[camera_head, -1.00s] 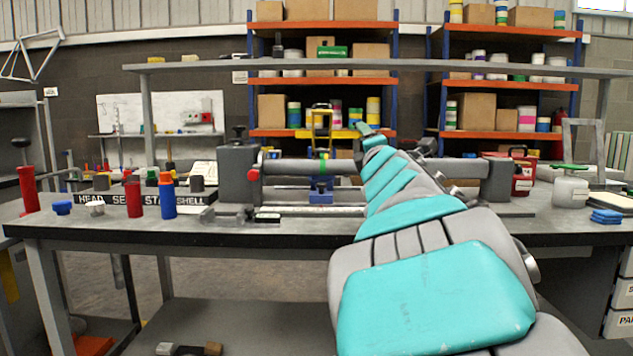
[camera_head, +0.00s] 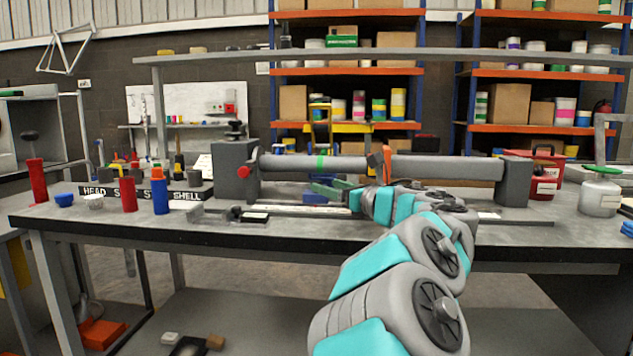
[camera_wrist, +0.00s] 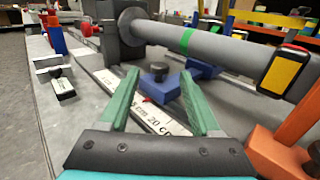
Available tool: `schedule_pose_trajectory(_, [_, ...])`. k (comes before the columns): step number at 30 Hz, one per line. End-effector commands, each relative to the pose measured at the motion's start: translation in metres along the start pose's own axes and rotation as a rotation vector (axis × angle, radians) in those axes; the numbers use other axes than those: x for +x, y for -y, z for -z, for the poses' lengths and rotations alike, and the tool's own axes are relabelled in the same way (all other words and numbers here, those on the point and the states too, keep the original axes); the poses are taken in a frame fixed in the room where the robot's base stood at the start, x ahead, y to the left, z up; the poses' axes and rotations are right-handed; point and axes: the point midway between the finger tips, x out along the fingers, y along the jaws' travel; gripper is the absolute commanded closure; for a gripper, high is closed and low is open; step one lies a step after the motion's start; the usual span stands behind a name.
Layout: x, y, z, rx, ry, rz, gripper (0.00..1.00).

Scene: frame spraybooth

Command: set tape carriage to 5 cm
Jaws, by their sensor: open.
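The tape carriage is a blue block (camera_wrist: 155,86) with a black knob on top, sitting at the ruler scale (camera_wrist: 110,80) below a grey tube (camera_wrist: 215,48) with a green band. A red pointer shows at its near foot, close to the "20 cm" print. My gripper (camera_wrist: 160,78) has two green fingers, spread apart and empty, with the carriage framed between and just beyond them; contact cannot be told. In the head view my gripper (camera_head: 330,188) is low in front of the tube, and the carriage (camera_head: 314,197) is partly hidden behind it.
A grey end block (camera_head: 235,172) with a red button holds the tube at left. An orange upright (camera_head: 387,165) stands by the tube. Red and blue bottles (camera_head: 160,192) and small parts crowd the bench's left. A red canister (camera_head: 543,180) stands right.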

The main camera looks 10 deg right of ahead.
Motion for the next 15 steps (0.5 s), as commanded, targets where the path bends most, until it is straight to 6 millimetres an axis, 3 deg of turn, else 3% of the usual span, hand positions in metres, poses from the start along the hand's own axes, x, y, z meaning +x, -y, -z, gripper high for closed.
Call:
schedule_pose_trajectory(9, [0.045,-0.001,-0.001,0.002,0.0,-0.001,0.36])
schedule_pose_trajectory(15, [0.055,-0.001,-0.002,0.0,0.002,0.0,0.36])
